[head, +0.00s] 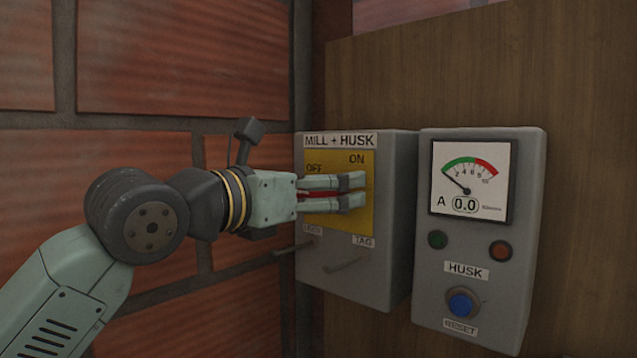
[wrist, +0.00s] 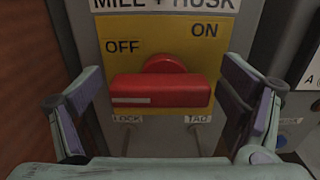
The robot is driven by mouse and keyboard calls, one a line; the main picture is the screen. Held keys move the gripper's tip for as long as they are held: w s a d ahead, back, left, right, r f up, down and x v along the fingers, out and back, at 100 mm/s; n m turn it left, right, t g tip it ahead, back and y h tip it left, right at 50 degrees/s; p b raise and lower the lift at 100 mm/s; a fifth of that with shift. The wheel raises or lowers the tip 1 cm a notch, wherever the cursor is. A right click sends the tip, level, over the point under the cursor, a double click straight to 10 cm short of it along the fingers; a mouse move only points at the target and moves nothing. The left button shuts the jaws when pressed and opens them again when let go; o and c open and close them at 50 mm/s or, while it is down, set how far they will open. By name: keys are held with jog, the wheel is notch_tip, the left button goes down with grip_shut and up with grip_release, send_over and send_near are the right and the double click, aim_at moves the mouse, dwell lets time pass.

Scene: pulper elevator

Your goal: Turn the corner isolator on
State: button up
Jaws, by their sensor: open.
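The corner isolator is a grey box (head: 390,265) labelled MILL + HUSK, with a yellow plate (head: 338,222) marked OFF at left and ON at upper right. Its red handle (wrist: 160,90) lies horizontal in the wrist view, with its white mark at the left end, below OFF. In the head view only a sliver of red shows between the fingers. My gripper (head: 357,191) is in front of the plate with its fingers apart. In the wrist view one finger is left of the handle and one right, with gaps to both ends; I see no contact.
A grey HUSK box (head: 480,235) with an ammeter (head: 470,180) reading 0.0, two lamps and a blue reset button (head: 463,303) stands close at right. LOCK and TAG pegs (head: 345,265) stick out below the plate. A brick wall (head: 190,60) is at left.

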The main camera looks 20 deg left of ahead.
jog(key=shift+c, duration=0.2)
jog(key=c, duration=1.1)
jog(key=shift+m+b, duration=0.4)
jog(key=shift+b, duration=0.1)
jog(key=shift+d+f+m+b, duration=0.1)
jog(key=shift+d+m+b, duration=0.05)
jog(key=shift+m+b, duration=0.85)
jog(key=m+b, duration=0.1)
jog(key=m, duration=0.1)
jog(key=m+b, duration=0.2)
jog(key=m, duration=0.1)
jog(key=shift+s+d+m, duration=0.15)
jog(key=shift+d+m, duration=0.05)
jog(key=shift+m, duration=0.1)
jog(key=m+b, duration=0.1)
jog(key=m, duration=0.3)
jog(key=shift+d, duration=0.15)
jog(key=m, duration=0.5)
jog(key=shift+s+d+f+b, duration=0.1)
jog(key=shift+d+f+b, duration=0.05)
jog(key=shift+b, duration=0.15)
jog(key=shift+m, duration=0.4)
